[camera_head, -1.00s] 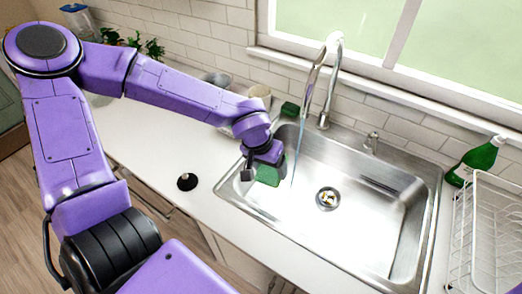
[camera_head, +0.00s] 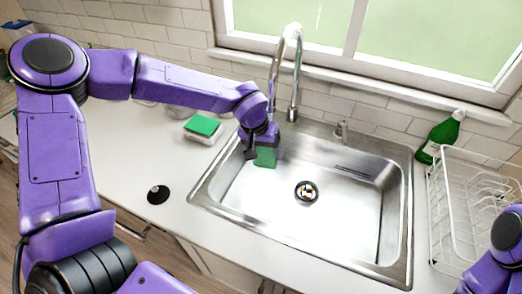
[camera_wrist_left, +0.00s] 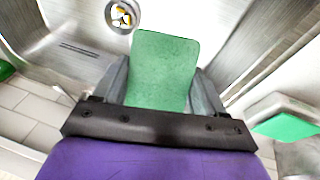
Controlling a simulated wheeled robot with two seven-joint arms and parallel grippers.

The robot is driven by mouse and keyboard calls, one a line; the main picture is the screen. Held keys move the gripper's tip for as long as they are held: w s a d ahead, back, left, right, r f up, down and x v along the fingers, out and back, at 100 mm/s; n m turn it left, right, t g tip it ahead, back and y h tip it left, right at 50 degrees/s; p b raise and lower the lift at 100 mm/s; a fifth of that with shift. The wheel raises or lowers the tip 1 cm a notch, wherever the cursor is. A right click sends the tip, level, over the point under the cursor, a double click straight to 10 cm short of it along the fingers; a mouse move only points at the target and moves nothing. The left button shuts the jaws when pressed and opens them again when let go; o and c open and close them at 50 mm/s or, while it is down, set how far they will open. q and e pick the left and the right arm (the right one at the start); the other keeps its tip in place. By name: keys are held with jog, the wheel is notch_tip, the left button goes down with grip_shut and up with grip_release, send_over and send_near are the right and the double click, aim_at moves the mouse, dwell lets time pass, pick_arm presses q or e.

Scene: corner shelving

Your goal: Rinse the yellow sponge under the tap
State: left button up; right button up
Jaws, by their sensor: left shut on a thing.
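My left gripper (camera_head: 259,147) is shut on a sponge (camera_head: 265,158) over the left part of the sink (camera_head: 345,232). Only a green face of the held sponge shows; no yellow is visible. In the left wrist view the sponge (camera_wrist_left: 165,70) stands out between the two fingers, with the drain beyond it. The tap (camera_head: 293,85) arches over the back of the sink, its spout end close to my left wrist and gripper. No water stream can be made out below it now. My right gripper is out of view.
A white block with a green top (camera_head: 203,126) lies on the counter left of the sink. A black knob-like object (camera_head: 158,194) is at the front. A green bottle (camera_head: 440,138) and a white dish rack (camera_head: 470,190) are on the right. The basin around the drain (camera_head: 306,192) is clear.

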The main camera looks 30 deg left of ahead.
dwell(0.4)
pick_arm(q)
jog(key=s+a+p, duration=0.1)
jog(key=s+p, duration=0.3)
jog(key=s, duration=0.4)
jog(key=shift+a, duration=0.35)
jog(key=shift+w, duration=0.15)
dwell(0.9)
jog(key=s+a+r+p, duration=0.1)
jog(key=s+r, duration=0.3)
jog(key=s, duration=0.1)
dwell(0.3)
